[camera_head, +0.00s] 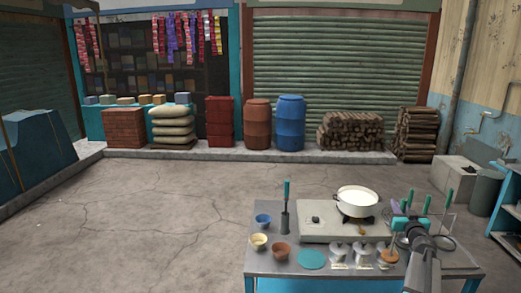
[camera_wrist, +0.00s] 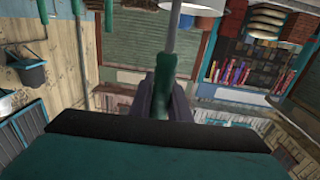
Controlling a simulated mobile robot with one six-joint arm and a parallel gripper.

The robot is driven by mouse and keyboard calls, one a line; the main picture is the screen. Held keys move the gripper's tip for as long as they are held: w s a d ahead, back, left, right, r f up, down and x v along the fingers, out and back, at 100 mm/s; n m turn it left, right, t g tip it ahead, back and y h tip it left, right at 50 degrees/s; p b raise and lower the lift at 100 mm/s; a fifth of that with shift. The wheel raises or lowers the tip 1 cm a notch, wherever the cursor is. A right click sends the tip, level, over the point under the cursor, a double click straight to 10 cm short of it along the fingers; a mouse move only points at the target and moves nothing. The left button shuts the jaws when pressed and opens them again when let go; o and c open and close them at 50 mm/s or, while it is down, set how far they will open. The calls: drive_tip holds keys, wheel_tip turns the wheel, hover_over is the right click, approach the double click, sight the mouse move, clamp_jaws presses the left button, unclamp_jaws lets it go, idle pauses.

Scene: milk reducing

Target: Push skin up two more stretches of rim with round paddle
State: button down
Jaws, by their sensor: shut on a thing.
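A wide white pan (camera_head: 357,207) with pale contents stands on the stove (camera_head: 312,229), right of the middle of the table. Skin on its rim is too small to make out. My gripper (camera_head: 408,222) is to the right of the pan and apart from it. In the wrist view my gripper (camera_wrist: 160,92) is shut on the green handle of a tool (camera_wrist: 156,68). A thin grey shaft runs up from the handle and leaves the top of the picture. The tool's head is hidden, so I cannot tell whether it is round.
A green-handled tool (camera_head: 286,190) stands upright at left. Other green handles (camera_head: 447,199) rise at right.

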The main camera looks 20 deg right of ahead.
drive_tip(key=w+a+f+n+y, duration=0.2)
drive_tip(key=w+a+n+y, duration=0.3)
drive_tip(key=a, duration=1.1)
drive_tip(key=a+f+n+y, duration=0.1)
drive_tip(key=a+n+y, duration=0.4)
drive_tip(key=a, duration=1.2)
drive_tip(key=s+a+f+n+g+y, duration=0.2)
drive_tip(key=s+a+n+g+y, duration=0.3)
drive_tip(key=a, duration=0.8)
drive_tip(key=s+a+f+g+y, duration=0.1)
drive_tip(key=s+a+y, duration=0.4)
drive_tip(key=a, duration=0.8)
wheel_tip(320, 180, down, 10)
drive_tip(key=y+b, duration=0.1)
drive_tip(key=b, duration=0.8)
drive_tip(key=shift+w+a+y+b, duration=0.3)
drive_tip(key=shift+a, duration=0.1)
drive_tip(key=shift+a+n, duration=0.1)
drive_tip(key=shift+n, duration=0.2)
